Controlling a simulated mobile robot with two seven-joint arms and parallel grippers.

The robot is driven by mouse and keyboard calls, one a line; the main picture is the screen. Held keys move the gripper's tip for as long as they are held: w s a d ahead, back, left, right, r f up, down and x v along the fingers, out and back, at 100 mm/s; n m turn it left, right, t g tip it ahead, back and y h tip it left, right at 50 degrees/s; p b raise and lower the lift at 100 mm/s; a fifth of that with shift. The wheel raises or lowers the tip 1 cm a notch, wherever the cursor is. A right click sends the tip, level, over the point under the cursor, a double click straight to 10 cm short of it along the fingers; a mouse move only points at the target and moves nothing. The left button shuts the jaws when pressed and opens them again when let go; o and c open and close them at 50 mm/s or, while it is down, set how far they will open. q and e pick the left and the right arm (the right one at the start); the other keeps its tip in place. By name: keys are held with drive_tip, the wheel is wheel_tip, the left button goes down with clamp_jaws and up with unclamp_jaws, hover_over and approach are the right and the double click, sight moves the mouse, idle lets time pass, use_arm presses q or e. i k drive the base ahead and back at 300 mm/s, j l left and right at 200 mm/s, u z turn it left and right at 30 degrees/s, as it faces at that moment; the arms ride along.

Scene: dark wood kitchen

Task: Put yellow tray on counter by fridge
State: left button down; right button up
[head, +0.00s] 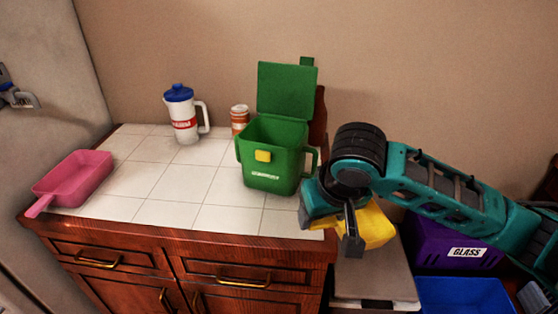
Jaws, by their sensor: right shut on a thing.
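The yellow tray (376,229) is at the right end of the counter, partly hidden behind my right gripper. My right gripper (346,232) is shut on it, its arm coming in from the right. The tray looks tilted, beside the counter's front right corner; I cannot tell if it touches the counter. The white tiled counter (165,180) stands on a dark wood cabinet, with the grey fridge (50,75) to its left. My left gripper is not in view.
A pink pan (75,176) lies at the counter's left end. A white jug with a blue lid (184,115), a can (239,118) and an open green bin (272,150) stand behind. The front middle tiles are clear. A purple bin (440,245) and a blue bin (465,295) are at lower right.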

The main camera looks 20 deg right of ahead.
sight(150, 180)
drive_tip(key=j, duration=0.9)
drive_tip(key=i+j, duration=0.2)
drive_tip(key=i, duration=0.25)
drive_tip(key=i+j, duration=0.25)
drive_tip(key=i, duration=0.2)
